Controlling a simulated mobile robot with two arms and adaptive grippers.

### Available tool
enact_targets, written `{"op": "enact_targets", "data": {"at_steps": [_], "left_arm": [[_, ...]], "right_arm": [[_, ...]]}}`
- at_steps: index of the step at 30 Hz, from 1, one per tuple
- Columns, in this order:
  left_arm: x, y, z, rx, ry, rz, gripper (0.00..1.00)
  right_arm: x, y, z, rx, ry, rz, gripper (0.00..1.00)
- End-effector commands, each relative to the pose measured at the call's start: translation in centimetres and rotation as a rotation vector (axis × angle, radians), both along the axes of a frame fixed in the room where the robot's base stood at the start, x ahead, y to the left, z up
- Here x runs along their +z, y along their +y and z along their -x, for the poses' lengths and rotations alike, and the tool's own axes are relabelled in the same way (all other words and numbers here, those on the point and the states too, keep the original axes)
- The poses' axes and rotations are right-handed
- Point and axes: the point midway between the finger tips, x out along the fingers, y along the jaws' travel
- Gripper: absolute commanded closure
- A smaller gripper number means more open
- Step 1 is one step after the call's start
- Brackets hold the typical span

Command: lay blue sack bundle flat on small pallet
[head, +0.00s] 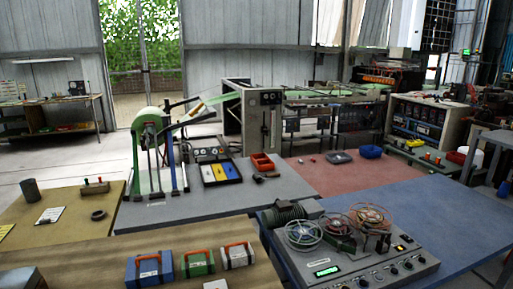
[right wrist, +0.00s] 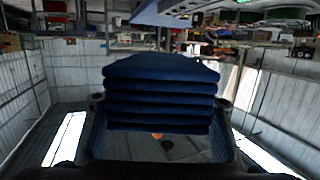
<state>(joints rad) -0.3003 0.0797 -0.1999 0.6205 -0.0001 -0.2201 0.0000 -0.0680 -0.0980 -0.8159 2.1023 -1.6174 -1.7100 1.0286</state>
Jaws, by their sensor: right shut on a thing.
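The blue sack bundle (right wrist: 160,90) is a stack of several folded dark blue layers, in the middle of the right wrist view. My right gripper (right wrist: 160,104) is shut on it, with one finger at each side of the stack. The layers look even and stay together. Its underside and far end are hidden. Neither gripper shows in the head view, and the bundle cannot be made out there. I cannot make out the small pallet in either view.
In the head view, a grey control box with reels (head: 350,250) stands on a blue-topped table (head: 440,215). Three small cases, one of them blue (head: 150,270), stand on a brown table (head: 90,258). A green machine (head: 148,150) stands behind. The reddish tabletop (head: 345,180) is mostly clear.

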Motion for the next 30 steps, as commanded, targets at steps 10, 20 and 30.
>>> {"op": "enact_targets", "data": {"at_steps": [10, 20, 30], "left_arm": [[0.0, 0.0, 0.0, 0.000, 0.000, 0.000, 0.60], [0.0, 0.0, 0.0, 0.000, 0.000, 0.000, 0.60], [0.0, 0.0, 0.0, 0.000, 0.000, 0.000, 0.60]], "right_arm": [[-0.1, 0.2, -0.6, 0.020, 0.000, 0.002, 0.76], [-2.7, 5.5, -9.9, 0.415, -0.001, 0.006, 0.75], [-3.1, 13.8, -17.7, 0.896, -0.005, 0.000, 0.75]]}}
